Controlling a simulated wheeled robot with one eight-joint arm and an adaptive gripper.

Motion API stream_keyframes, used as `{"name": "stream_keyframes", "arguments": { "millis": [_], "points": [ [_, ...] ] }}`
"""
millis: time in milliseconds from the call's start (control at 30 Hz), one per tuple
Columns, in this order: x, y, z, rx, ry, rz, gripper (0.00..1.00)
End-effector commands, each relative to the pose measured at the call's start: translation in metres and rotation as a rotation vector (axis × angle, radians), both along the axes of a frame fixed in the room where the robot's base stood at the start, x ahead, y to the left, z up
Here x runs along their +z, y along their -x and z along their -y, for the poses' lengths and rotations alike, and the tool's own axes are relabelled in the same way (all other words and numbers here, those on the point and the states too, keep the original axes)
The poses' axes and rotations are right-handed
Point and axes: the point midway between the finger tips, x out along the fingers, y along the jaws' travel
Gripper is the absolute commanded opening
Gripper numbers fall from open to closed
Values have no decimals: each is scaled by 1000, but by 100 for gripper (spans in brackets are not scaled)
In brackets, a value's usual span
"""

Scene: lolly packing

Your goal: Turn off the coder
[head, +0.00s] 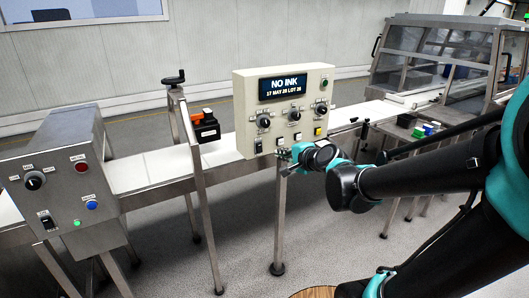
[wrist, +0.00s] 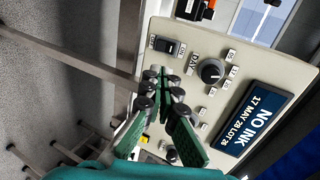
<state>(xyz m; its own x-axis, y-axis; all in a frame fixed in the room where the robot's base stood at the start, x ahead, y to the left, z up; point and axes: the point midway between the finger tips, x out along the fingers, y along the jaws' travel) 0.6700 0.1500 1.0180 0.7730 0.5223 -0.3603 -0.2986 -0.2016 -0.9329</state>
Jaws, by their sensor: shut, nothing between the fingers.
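The coder (head: 243,90) is a cream control box on a post; its lit display (head: 283,86) reads "NO INK" above a date and lot line. It has dials, small buttons and a black rocker switch (head: 258,147) at its lower left. The coder also fills the right of the wrist view (wrist: 225,52), turned sideways, with the rocker switch (wrist: 167,46) near the top. My gripper (head: 283,158) is at the coder's lower edge, right of the switch. In the wrist view its green fingers (wrist: 161,76) are shut and empty, tips just below the switch; contact cannot be told.
A steel box (head: 60,165) with a dial, red and blue buttons and its own rocker switch stands at left. A black and orange unit (head: 206,127) sits over the white conveyor (head: 155,170) behind. Coloured blocks (head: 424,130) and a clear-sided machine (head: 430,60) are at right.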

Motion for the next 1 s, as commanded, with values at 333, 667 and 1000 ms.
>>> {"name": "stream_keyframes", "arguments": {
  "millis": [333, 667, 1000],
  "points": [
    [-14, -30, -21, 1, 0, 0, 0],
    [-28, -61, -42, 1, 0, 1, 0],
    [-41, -87, -60, 1, 0, 0, 0]
  ]
}}
